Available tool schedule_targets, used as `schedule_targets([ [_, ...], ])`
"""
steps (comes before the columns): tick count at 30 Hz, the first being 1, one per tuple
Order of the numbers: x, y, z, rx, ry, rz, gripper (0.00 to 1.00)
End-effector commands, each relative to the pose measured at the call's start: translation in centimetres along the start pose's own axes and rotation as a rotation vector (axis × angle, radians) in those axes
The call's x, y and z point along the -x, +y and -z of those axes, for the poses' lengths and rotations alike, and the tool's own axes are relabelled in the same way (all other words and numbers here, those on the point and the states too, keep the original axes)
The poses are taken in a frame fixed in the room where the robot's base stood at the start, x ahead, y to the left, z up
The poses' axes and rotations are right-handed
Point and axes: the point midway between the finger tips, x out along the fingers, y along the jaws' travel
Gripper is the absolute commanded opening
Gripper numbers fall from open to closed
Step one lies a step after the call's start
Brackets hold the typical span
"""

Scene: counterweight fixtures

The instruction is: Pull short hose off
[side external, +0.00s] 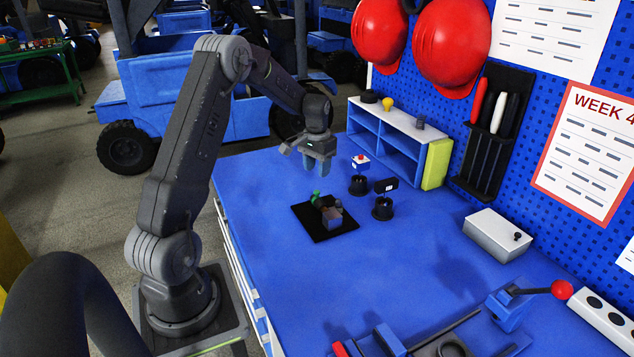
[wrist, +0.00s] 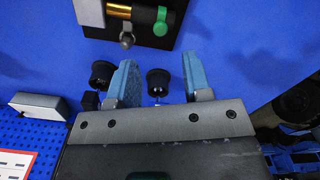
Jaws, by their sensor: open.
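My gripper (side external: 318,168) is open and empty, pointing down above the blue bench beyond the black plate (side external: 312,232). In the wrist view its blue fingers (wrist: 157,60) are spread apart with a black cup (wrist: 158,82) showing between them, lower down. On the plate a fixture has a grey block (side external: 332,214), a brass cylinder (wrist: 119,12), a dark sleeve-like piece (wrist: 143,15) and a green part (wrist: 161,22); a grey ball end (wrist: 127,40) sticks out from it. The dark piece may be the short hose; I cannot tell for sure. My fingers are apart from the fixture.
A blue shelf (side external: 400,152) stands behind. A grey box (side external: 497,235) is at right. The middle bench is clear.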

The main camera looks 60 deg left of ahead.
Motion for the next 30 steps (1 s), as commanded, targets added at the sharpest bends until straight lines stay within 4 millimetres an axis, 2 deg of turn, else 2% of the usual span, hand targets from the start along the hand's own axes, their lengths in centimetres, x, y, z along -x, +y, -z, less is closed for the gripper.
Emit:
schedule_targets([
  [1,1.3,0.0,0.1,0.0,0.006,0.002,0.45],
  [3,2.7,0.0,0.1,0.0,0.005,0.002,0.45],
  [9,5.7,0.0,0.0,0.0,0.003,0.001,0.45],
  [15,6.7,0.0,0.0,0.0,0.001,0.0,0.45],
  [24,6.8,0.1,0.0,-0.001,0.002,0.001,0.45],
  [26,7.2,0.7,-0.2,-0.007,0.008,0.002,0.45],
  [29,9.0,2.8,-1.1,-0.031,0.035,0.01,0.45],
  [30,10.0,4.1,-1.7,-0.046,0.052,0.013,0.45],
])
